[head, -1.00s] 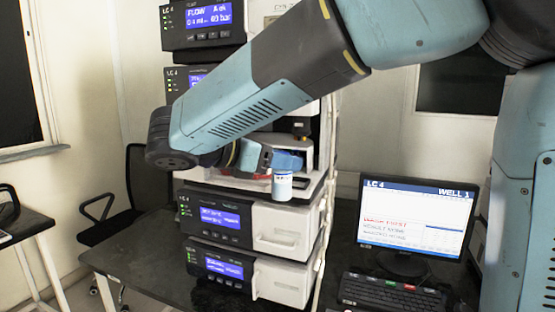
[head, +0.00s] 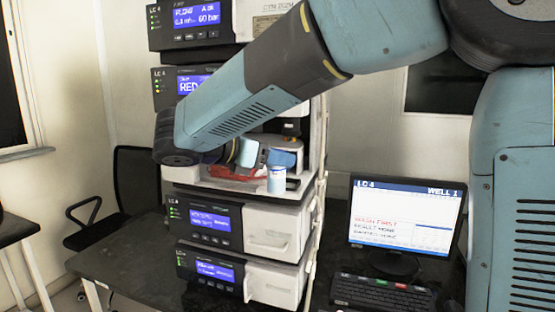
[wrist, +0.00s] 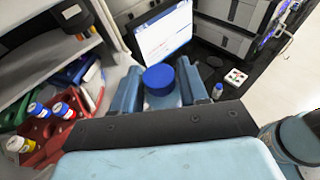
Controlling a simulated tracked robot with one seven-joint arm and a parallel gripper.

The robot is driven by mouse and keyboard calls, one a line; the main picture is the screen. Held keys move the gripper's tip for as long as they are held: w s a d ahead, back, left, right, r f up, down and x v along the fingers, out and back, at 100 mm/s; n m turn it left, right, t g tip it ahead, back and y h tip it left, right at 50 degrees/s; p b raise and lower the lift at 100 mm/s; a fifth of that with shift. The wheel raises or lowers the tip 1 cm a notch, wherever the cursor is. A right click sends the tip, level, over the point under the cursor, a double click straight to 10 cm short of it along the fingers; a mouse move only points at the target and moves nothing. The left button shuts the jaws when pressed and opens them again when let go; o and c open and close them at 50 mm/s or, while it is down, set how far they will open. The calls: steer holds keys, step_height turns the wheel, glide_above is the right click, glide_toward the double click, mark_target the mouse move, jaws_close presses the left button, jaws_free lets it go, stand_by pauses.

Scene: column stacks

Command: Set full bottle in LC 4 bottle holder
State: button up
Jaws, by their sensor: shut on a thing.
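My gripper (wrist: 158,90) is shut on a bottle with a blue cap (wrist: 158,76), seen from above in the wrist view. In the head view the gripper (head: 270,158) is at the open bay of the LC 4 stack, and the held bottle (head: 277,181) hangs upright with a pale, blue-marked label. A red holder (head: 228,174) sits in the bay behind it; the wrist view shows a red holder (wrist: 42,140) at the left with several capped bottles. The held bottle is apart from that holder. Its lower part is hidden in the wrist view.
The LC 4 stack (head: 205,222) has shelves and modules above and below the bay. A monitor (head: 407,215) and keyboard (head: 385,293) stand to its right. Green (wrist: 68,75) and blue (wrist: 88,60) holders lie beside the red one. A small blue-capped bottle (wrist: 217,91) stands apart at right.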

steer(key=w+d, duration=0.3)
steer(key=w, duration=0.5)
steer(key=shift+f, duration=0.2)
stand_by(0.7)
steer(key=shift+w+d, duration=0.15)
steer(key=shift+w, duration=0.3)
stand_by(0.4)
steer(key=shift+f, duration=0.8)
stand_by(1.0)
steer(key=o, duration=0.9)
